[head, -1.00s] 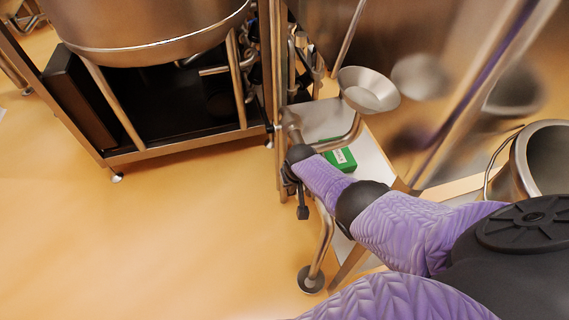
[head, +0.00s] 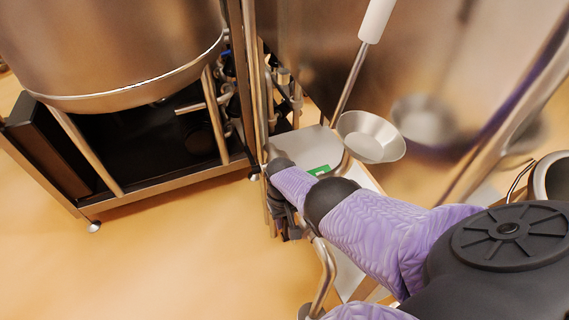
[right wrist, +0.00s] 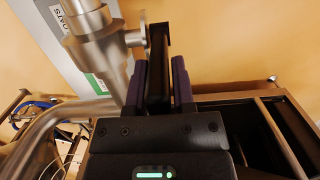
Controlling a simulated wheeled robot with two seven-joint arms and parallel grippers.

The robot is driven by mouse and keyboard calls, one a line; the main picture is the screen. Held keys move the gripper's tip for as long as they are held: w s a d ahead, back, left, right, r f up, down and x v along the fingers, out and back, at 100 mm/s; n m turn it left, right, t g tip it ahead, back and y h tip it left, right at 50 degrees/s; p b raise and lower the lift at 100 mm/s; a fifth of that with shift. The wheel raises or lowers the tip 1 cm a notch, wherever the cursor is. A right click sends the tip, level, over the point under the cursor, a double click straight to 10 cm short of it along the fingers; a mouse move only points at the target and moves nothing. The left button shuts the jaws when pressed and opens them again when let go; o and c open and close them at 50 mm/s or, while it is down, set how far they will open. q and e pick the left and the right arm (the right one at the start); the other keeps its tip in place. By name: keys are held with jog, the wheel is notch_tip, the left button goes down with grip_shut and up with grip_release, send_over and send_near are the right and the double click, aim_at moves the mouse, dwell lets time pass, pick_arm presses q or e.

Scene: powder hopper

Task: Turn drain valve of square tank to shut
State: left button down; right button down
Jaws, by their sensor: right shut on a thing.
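The drain valve (right wrist: 95,45) shows in the right wrist view as a steel body on a curved steel pipe (right wrist: 60,118). Its dark flat handle (right wrist: 158,62) stands just right of the body, joined by a short stem. My right gripper (right wrist: 158,82) has a finger on each side of this handle and is shut on it. In the head view my right gripper (head: 283,215) is low beside the steel frame post, and my own arm mostly hides the valve. The polished steel wall at the right (head: 315,60) appears to belong to the square tank. My left gripper is out of view.
A round steel tank (head: 110,45) stands on a framed base (head: 165,198) at the left. The orange floor (head: 160,260) at lower left is clear.

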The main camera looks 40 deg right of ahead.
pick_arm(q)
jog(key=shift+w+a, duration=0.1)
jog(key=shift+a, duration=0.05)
pick_arm(e)
jog(key=shift+w+d+r, duration=0.1)
jog(key=shift+w+r, duration=0.1)
jog(key=shift+w, duration=0.15)
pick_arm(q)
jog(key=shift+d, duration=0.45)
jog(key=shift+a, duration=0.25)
pick_arm(e)
jog(key=c, duration=0.9)
grip_release()
jog(key=o, duration=0.4)
jog(key=shift+w+f, duration=0.15)
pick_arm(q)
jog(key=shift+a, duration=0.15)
pick_arm(e)
jog(key=shift+o, duration=0.2)
jog(key=shift+s, duration=0.2)
pick_arm(q)
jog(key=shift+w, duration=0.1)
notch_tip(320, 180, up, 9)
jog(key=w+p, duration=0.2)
jog(key=p, duration=0.6)
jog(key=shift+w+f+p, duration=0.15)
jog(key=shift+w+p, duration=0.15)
pick_arm(e)
notch_tip(320, 180, up, 8)
jog(key=shift+w, duration=0.45)
